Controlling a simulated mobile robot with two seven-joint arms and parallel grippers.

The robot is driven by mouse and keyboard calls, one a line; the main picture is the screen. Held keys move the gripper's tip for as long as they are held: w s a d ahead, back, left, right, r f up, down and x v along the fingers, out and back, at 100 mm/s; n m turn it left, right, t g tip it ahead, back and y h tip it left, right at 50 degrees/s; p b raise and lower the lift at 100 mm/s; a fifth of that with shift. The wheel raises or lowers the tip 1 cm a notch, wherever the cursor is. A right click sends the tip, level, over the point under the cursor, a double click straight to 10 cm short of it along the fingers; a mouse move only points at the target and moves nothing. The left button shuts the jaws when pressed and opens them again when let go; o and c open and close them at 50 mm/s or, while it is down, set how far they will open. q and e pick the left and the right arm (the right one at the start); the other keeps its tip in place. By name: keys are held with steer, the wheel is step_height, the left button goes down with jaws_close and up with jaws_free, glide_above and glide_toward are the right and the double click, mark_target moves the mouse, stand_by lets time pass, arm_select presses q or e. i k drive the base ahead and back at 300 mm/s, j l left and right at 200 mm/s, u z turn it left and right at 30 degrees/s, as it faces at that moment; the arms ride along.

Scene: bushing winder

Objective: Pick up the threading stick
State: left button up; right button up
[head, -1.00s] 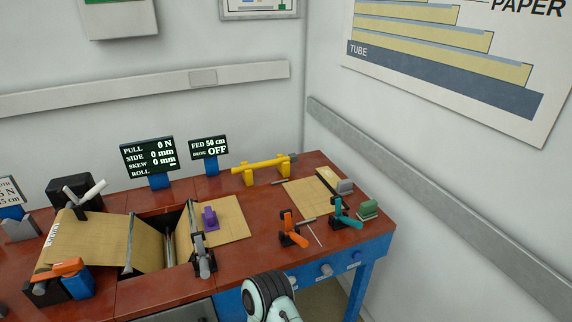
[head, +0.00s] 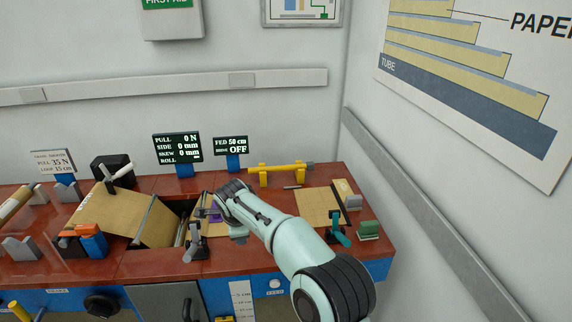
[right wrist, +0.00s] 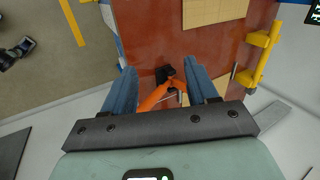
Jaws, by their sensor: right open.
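A yellow rod, which looks like the threading stick (head: 284,168), lies level across two yellow stands at the back of the red bench. In the right wrist view the yellow stands and rod (right wrist: 260,55) show at the right. My right gripper (right wrist: 161,66) is open and empty, its two blue fingers wide apart above the bench. An orange lever clamp (right wrist: 155,97) shows between the fingers; whether they touch it I cannot tell. In the head view my right arm reaches over the bench front, left of the rod, and its fingers are hard to make out. My left gripper is not in view.
A tan sheet (head: 318,205) lies on the bench, with a teal lever clamp (head: 338,236) and a green block (head: 368,230) at right. Two display screens (head: 177,148) stand left of the rod.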

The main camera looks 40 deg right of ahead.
mark_target(309, 166)
steer(key=i+l, duration=0.15)
steer(key=l, duration=0.2)
steer(key=i+l, duration=0.2)
steer(key=l, duration=0.15)
steer(key=i+l, duration=0.15)
steer(key=l, duration=0.2)
steer(key=i+l, duration=0.15)
steer(key=l, duration=0.2)
steer(key=i+l, duration=0.2)
steer(key=l, duration=0.15)
